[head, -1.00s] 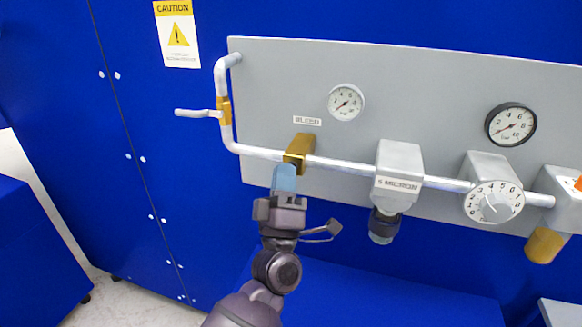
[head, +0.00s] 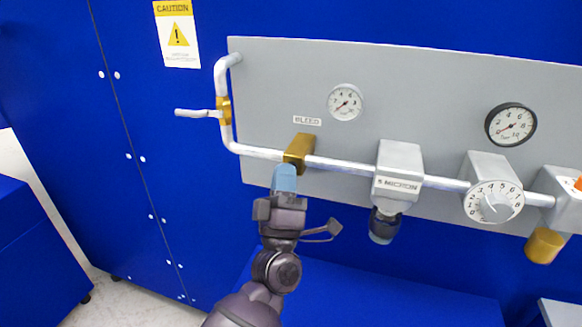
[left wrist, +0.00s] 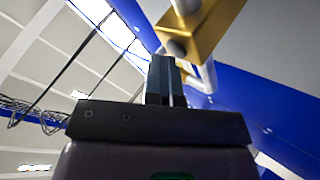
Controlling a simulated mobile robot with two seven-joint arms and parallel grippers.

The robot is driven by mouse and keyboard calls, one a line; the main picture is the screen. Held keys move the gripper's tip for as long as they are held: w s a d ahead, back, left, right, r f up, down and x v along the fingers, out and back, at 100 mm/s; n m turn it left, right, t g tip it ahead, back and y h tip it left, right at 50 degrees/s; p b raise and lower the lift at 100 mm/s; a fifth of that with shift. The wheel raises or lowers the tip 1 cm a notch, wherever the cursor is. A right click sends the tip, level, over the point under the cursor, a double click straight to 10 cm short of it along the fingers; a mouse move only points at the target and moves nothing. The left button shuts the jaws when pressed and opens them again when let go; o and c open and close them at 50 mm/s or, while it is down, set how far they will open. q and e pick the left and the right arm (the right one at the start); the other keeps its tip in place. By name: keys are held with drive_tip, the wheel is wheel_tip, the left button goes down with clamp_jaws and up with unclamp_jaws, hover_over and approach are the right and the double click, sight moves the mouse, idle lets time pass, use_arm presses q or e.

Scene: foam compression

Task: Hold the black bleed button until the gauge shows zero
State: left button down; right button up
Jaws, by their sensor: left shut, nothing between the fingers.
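The brass bleed block (head: 299,148) sits on the pipe below the BLEED label (head: 307,121). In the left wrist view, the block (left wrist: 205,28) has a dark round button (left wrist: 177,48) on its underside; the head view hides it. My left gripper (head: 285,168) is shut and empty, pointing up, with its light-blue tips just under the block. In the wrist view the fingertips (left wrist: 163,60) are right at the button; I cannot tell whether they press it. The small white gauge (head: 345,102) above has its needle toward the lower left; its exact reading is too small to tell. My right gripper is not in view.
A black-rimmed gauge (head: 510,124), a 5 MICRON filter (head: 398,170) and a numbered dial (head: 494,202) are to the right. A lever (head: 195,113) sticks out left of the pipe. The space left of my arm is free.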

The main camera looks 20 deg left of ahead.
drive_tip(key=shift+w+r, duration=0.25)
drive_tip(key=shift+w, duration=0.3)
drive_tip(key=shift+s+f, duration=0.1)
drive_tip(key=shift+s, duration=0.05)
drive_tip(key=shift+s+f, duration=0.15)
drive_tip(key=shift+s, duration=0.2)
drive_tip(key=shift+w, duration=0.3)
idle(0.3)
use_arm(q)
drive_tip(key=shift+s, duration=0.8)
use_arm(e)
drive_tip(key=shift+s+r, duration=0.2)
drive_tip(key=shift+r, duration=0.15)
